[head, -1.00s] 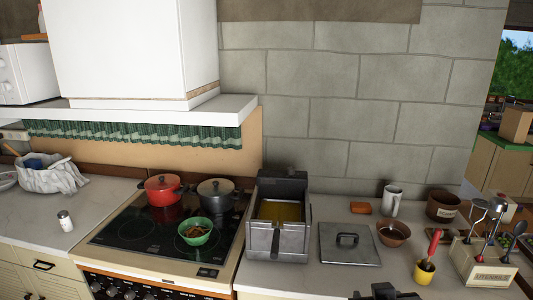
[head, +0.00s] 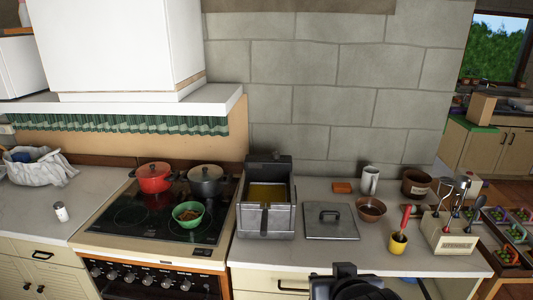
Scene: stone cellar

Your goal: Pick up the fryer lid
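The fryer lid (head: 331,222) is a flat grey metal square with a dark handle (head: 330,213) on top. It lies on the counter just right of the deep fryer (head: 267,215), which is open and shows yellow oil. In the head view my gripper (head: 350,272) shows as a dark shape at the bottom edge, in front of the counter and below the lid, apart from it. Its fingers cannot be made out.
A utensil box (head: 450,235) is at the right. The stove (head: 150,222) with pots is left of the fryer.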

